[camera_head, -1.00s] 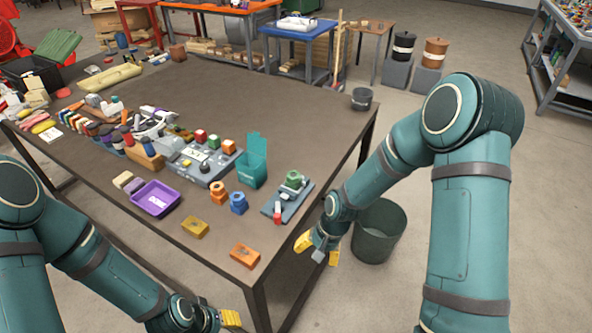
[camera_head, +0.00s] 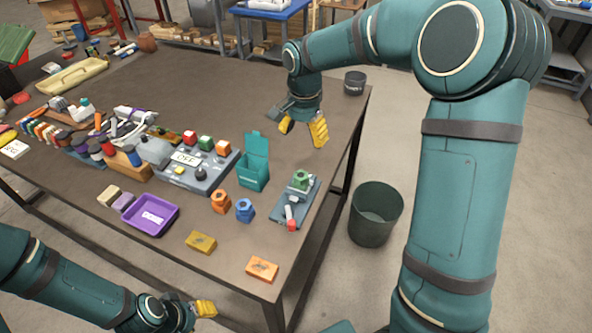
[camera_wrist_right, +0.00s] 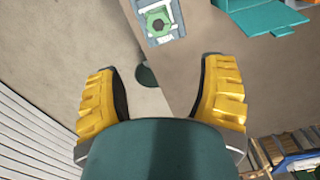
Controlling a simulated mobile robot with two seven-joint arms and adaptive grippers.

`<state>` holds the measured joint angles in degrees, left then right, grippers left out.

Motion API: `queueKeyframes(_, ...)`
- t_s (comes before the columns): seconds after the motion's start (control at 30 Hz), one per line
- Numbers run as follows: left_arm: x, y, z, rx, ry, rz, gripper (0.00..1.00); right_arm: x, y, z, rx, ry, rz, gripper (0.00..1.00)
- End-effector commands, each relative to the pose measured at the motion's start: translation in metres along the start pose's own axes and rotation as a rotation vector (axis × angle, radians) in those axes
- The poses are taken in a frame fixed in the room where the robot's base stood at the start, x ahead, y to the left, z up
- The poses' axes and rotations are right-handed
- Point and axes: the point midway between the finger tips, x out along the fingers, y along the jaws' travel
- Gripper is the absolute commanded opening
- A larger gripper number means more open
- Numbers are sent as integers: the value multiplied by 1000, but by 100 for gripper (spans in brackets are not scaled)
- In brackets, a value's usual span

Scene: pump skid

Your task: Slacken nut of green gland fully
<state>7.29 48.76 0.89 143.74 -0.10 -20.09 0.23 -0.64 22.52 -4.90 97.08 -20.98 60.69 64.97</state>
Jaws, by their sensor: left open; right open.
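The green gland (camera_head: 300,180) stands on a small grey plate (camera_head: 281,212) near the right edge of the table. A small white piece with a red end (camera_head: 291,224) lies at the near end of that plate. In the right wrist view the green hexagonal nut (camera_wrist_right: 158,22) shows from above, at the top of the picture, beyond my fingers. My right gripper (camera_head: 302,132) is open and empty above the table, behind the gland and apart from it; its yellow fingers also show in the right wrist view (camera_wrist_right: 160,105). My left gripper (camera_head: 205,309) is open and empty in front of the table's near edge.
A teal open box (camera_head: 253,178) stands left of the gland. Orange (camera_head: 221,201) and blue (camera_head: 245,210) fittings, a purple tray (camera_head: 150,215) and a grey panel marked OFF (camera_head: 203,176) lie farther left. A dark bin (camera_head: 376,212) stands on the floor to the right.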

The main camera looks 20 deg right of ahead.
Motion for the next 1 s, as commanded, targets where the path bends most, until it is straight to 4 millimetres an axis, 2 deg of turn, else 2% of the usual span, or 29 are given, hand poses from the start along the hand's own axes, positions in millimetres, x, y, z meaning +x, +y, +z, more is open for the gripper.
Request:
queueKeyframes(0.6,26,-10,-3,2,13,-1,47,112,1,1,-3,-4,3,70)
queueKeyframes(0.8,29,-11,-4,2,15,-1,47,130,0,1,-4,-2,2,70)
queueKeyframes(1.0,29,-11,-4,2,16,-1,47,134,0,1,-3,-2,1,70)
